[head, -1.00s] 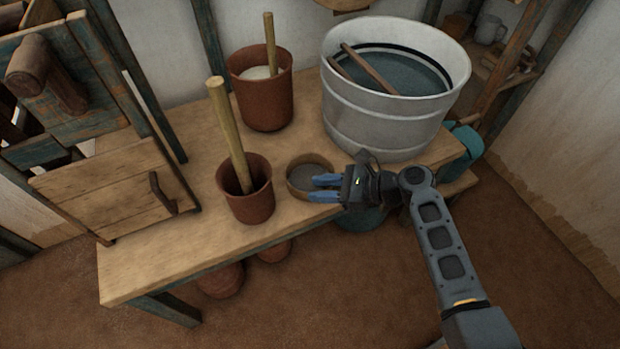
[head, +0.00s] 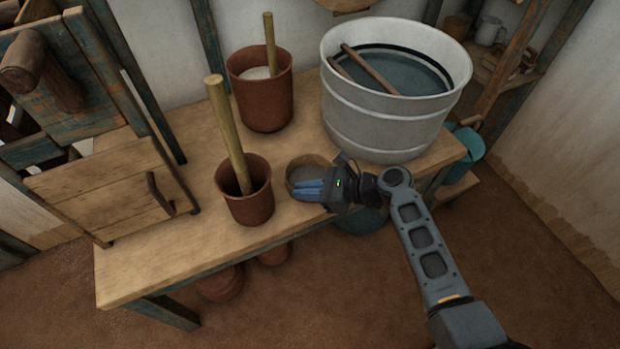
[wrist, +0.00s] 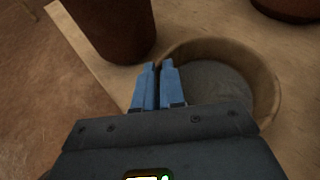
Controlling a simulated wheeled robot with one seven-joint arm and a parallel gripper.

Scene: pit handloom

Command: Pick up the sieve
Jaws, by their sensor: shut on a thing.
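The sieve (head: 306,171) is a shallow round pan with a tan wooden rim and a grey mesh. It sits on the wooden table between the front brown pot and the big metal tub. My gripper (head: 297,189) reaches over it from the right, with its blue fingers close together. In the wrist view the fingertips (wrist: 159,68) are shut on the sieve's rim at its left side, and the rest of the sieve (wrist: 268,85) opens to the right. The fingers and my gripper's body hide part of the rim.
A brown pot (head: 256,205) with a wooden stick stands close left of the sieve. A second brown pot (head: 262,105) and a metal tub (head: 375,125) stand behind. The table (head: 150,255) is clear at its front left.

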